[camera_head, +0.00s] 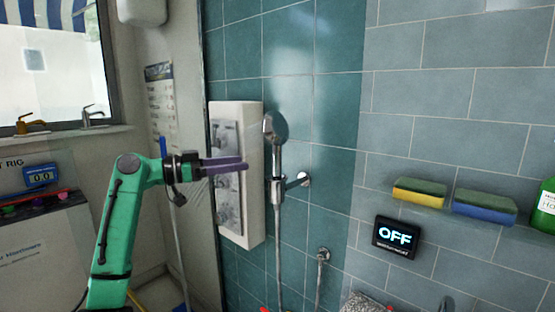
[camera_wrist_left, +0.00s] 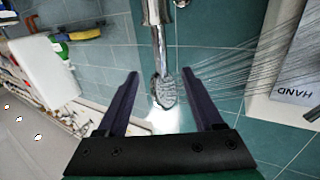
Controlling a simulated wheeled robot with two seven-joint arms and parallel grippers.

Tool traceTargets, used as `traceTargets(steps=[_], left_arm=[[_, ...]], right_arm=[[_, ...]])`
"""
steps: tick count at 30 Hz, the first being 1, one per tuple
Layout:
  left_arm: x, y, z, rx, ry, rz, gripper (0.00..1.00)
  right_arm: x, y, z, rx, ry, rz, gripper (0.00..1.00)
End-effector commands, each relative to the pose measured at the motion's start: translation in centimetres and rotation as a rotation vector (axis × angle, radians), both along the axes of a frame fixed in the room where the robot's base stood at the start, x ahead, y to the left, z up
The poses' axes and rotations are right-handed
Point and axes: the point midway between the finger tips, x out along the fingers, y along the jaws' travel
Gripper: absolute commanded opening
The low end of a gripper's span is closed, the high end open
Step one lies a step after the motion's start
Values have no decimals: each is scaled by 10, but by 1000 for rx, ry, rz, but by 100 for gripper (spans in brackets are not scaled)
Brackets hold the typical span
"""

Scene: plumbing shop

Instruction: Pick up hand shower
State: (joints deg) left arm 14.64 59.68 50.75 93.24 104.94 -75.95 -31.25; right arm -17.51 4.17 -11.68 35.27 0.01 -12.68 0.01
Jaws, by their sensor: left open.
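The hand shower (camera_head: 275,128) is a chrome head and handle, held upright on the teal tiled wall by a bracket (camera_head: 298,181). A hose hangs below it. My left gripper (camera_head: 245,163) is open and empty, left of the handle in the head view, its dark fingers level in front of the white panel. In the left wrist view the shower head (camera_wrist_left: 165,93) appears between the open fingers of my left gripper (camera_wrist_left: 160,74), apart from both. How far it lies beyond the fingertips I cannot tell. My right gripper is out of view.
A white box-like panel (camera_head: 253,180) stands close left of the shower. A display reading OFF (camera_head: 396,236), sponges (camera_head: 420,192) and a green bottle (camera_head: 546,206) are on the right. Pale streaks like water spray (camera_wrist_left: 255,68) fan rightward in the wrist view.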

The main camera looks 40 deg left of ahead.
Motion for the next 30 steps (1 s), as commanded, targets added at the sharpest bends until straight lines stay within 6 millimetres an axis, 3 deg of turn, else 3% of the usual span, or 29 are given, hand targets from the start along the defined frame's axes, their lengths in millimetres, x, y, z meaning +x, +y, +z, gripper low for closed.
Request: traceTargets(steps=[1, 6, 10, 15, 19, 25, 30], left_arm=[[12, -6, 8, -1, 6, -2, 68], [49, -23, 7, -4, 4, 1, 68], [64, -30, 5, -5, 4, 2, 68], [91, -46, 7, -7, 7, 2, 68], [106, -52, 2, -7, 4, 3, 68], [107, -53, -3, -6, 4, 4, 68], [107, -53, -3, -7, 4, 4, 3]], right_arm=[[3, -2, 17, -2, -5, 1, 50], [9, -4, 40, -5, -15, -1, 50], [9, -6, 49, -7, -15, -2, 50], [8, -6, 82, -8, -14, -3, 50], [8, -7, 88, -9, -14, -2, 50], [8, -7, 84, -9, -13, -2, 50], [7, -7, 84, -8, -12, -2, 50]])
